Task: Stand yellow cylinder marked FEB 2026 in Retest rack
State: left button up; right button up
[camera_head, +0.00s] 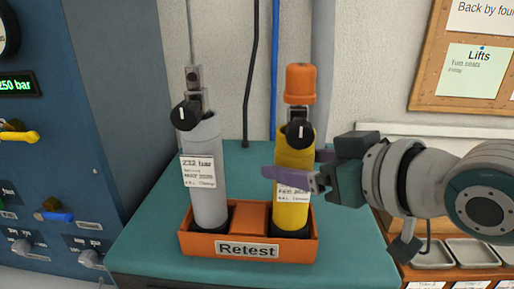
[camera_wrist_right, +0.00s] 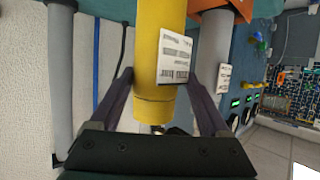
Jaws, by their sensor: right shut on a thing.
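The yellow cylinder (camera_head: 293,212) stands upright in the right-hand slot of the orange Retest rack (camera_head: 248,248), with its base inside the rack wall. It has a black knob and an orange cap on top. Its white label is partly hidden by a finger, and I cannot read the date clearly. My right gripper (camera_head: 298,172) comes in from the right and is shut on the cylinder's upper body. The right wrist view shows the yellow cylinder (camera_wrist_right: 160,60) between the two dark fingers. My left gripper is not in view.
A grey cylinder (camera_head: 205,165) labelled 222 bar stands in the rack's left slot. The rack sits on a teal bench top (camera_head: 150,240). A blue test panel (camera_head: 75,120) stands at the left. Grey trays (camera_head: 470,253) lie at the lower right.

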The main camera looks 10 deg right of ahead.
jog(key=shift+f, duration=0.2)
dwell(0.4)
jog(key=o, duration=1.4)
jog(key=shift+w, duration=0.1)
jog(key=shift+o, duration=0.7)
jog(key=shift+f, duration=0.3)
jog(key=b+v, duration=0.1)
jog(key=v, duration=0.9)
jog(key=shift+r+b, duration=0.2)
jog(key=shift+b, duration=0.15)
